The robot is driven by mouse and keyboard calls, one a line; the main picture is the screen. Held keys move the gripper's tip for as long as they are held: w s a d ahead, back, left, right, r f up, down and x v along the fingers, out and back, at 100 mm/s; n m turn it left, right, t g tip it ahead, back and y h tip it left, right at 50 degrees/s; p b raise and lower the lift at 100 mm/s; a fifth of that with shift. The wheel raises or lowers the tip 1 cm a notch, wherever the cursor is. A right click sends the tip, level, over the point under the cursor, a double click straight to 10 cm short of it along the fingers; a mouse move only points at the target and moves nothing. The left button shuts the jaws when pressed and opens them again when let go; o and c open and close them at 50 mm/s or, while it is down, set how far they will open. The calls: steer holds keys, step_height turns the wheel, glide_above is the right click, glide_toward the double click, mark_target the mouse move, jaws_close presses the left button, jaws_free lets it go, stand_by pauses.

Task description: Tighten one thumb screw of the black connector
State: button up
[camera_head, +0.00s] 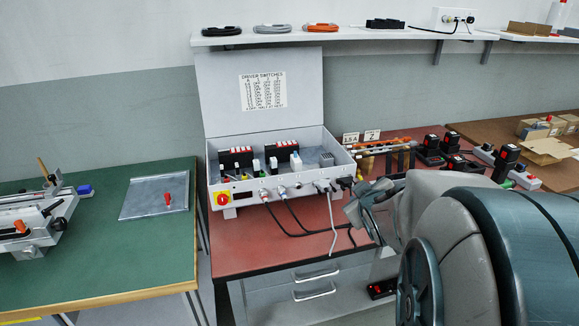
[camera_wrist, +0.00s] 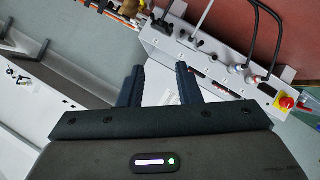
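The grey control box (camera_head: 270,196) stands open on the red bench. The black connector (camera_head: 345,182) appears to be the dark plug at the right end of its front panel, partly near my gripper. A dark plug also shows at the panel's end in the wrist view (camera_wrist: 130,17). Its thumb screws are too small to make out. My gripper (camera_head: 368,205) is in front of the panel's right end. In the wrist view my gripper (camera_wrist: 160,74) has its two fingers spread with nothing between them, apart from the panel.
Grey connectors (camera_wrist: 182,34) and cabled round plugs (camera_wrist: 235,69) sit along the same panel, with loose cables (camera_head: 292,218) hanging over the bench. A red-yellow switch (camera_head: 222,198) is at the left end.

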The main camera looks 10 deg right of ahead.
mark_target(343, 188)
steer(key=w+d+f+n+t+y+b, duration=0.1)
steer(key=d+f+n+t+y+b, duration=0.15)
steer(key=f+b, duration=0.35)
steer(key=w+d+f+n+t+y+b, duration=0.1)
steer(key=d+f+n+t+y+b, duration=0.1)
steer(key=f+n+t+b, duration=0.3)
steer(key=w+b, duration=0.1)
steer(key=w, duration=0.3)
steer(key=w+m+g+b, duration=0.1)
steer(key=w, duration=0.4)
steer(key=w+a+m+b, duration=0.1)
steer(key=w, duration=0.3)
steer(key=shift+w+f+m, duration=0.2)
steer(key=shift+f+m, duration=0.05)
steer(key=shift+f, duration=0.05)
jaws_close()
